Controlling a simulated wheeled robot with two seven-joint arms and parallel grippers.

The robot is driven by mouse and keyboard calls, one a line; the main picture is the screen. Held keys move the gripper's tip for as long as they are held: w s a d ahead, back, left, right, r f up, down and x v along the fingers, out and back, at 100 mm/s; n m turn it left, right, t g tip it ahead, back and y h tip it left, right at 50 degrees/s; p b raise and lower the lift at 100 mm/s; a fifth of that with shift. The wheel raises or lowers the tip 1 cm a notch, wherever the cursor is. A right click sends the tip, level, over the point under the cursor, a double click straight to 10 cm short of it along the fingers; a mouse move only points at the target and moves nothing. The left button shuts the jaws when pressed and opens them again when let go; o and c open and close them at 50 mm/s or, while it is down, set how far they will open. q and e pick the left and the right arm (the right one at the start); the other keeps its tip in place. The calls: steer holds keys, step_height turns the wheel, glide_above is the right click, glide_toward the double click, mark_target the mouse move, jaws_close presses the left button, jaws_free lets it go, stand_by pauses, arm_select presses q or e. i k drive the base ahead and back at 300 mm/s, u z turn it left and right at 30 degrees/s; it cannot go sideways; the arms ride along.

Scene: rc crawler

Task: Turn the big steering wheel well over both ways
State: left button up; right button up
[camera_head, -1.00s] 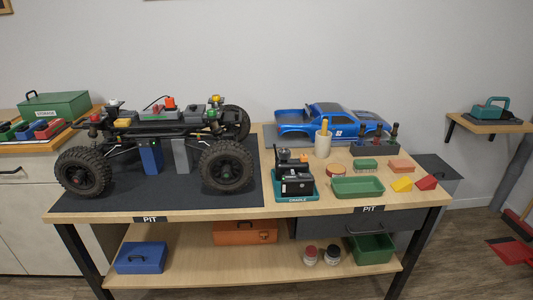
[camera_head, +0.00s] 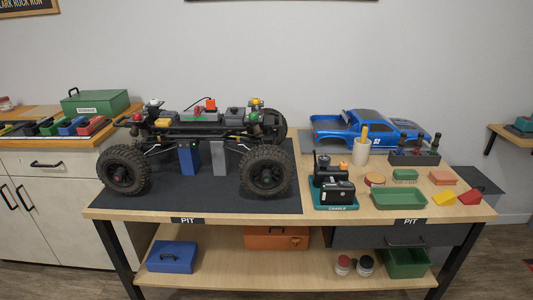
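The RC crawler chassis (camera_head: 185,130), without its body shell, stands on a dark mat on the pit table. Its big black tyres show at the left (camera_head: 124,171) and right (camera_head: 266,171). A black device (camera_head: 335,190) sits in a teal cradle (camera_head: 336,207) right of the mat. I cannot clearly make out a steering wheel on it at this size. Neither of my grippers is in view, and nothing touches the crawler or the black device.
The pit table (camera_head: 140,214) also holds a blue truck body (camera_head: 372,130), a cup (camera_head: 361,152), a green tray (camera_head: 398,200) and small coloured blocks. A side cabinet (camera_head: 45,165) with a green storage box (camera_head: 95,102) stands left. The lower shelf holds a blue box (camera_head: 171,257).

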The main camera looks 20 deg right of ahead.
mark_target(322, 160)
steer(key=u, duration=0.05)
steer(key=i, duration=0.9)
steer(key=z, duration=0.2)
